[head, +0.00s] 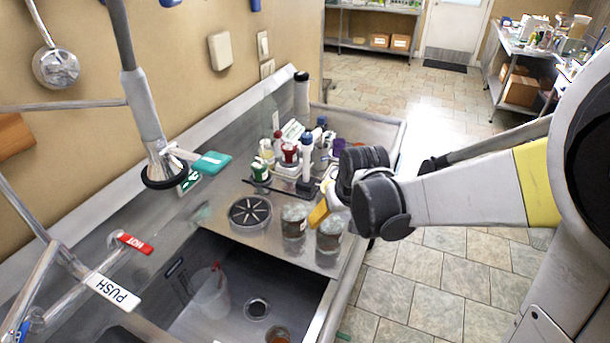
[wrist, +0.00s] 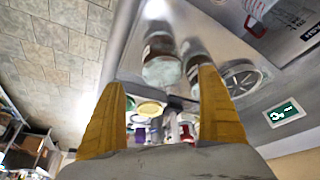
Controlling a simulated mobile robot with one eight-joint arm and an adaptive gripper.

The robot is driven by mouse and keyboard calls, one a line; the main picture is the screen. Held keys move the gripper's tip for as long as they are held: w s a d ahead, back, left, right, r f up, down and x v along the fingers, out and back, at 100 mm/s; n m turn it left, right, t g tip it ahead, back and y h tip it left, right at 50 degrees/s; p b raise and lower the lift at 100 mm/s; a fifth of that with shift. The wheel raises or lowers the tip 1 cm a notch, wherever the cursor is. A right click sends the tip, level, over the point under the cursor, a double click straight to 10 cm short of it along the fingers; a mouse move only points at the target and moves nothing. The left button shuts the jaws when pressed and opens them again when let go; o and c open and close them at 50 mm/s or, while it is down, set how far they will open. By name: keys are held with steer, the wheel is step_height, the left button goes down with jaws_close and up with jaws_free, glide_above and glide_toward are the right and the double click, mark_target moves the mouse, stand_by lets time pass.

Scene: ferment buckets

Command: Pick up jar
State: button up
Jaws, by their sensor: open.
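Two clear glass jars stand side by side on the steel counter by the sink. The right jar (head: 330,240) is nearer the counter's outer edge, and the left jar (head: 294,221) is beside the round drain-like disc. My gripper (head: 319,213) is just above and behind the jars, its yellow fingers partly hidden by my arm. In the wrist view my gripper (wrist: 161,78) is open and empty, its fingers spread wide. One jar (wrist: 162,66) shows between the fingertips, and the other jar (wrist: 194,58) is partly behind the right finger. I cannot tell how far the fingertips are from them.
A black slotted disc (head: 250,213) lies left of the jars. Bottles and red-capped containers (head: 290,153) crowd the counter behind. The sink (head: 215,300) in front holds a translucent pitcher (head: 210,296). A faucet (head: 160,160) hangs at left. Tiled floor lies right.

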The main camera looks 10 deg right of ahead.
mark_target(333, 224)
steer(key=b+x, duration=0.2)
steer(key=x, duration=0.4)
steer(key=shift+w+f, duration=0.1)
steer(key=shift+w, duration=0.1)
steer(key=b+x, duration=0.2)
steer(key=x, duration=0.3)
steer(key=shift+s+a+f, duration=0.15)
steer(key=shift+a+f, duration=0.05)
steer(key=shift+s+r, duration=0.1)
steer(key=shift+c, duration=0.7)
steer(key=c, duration=1.3)
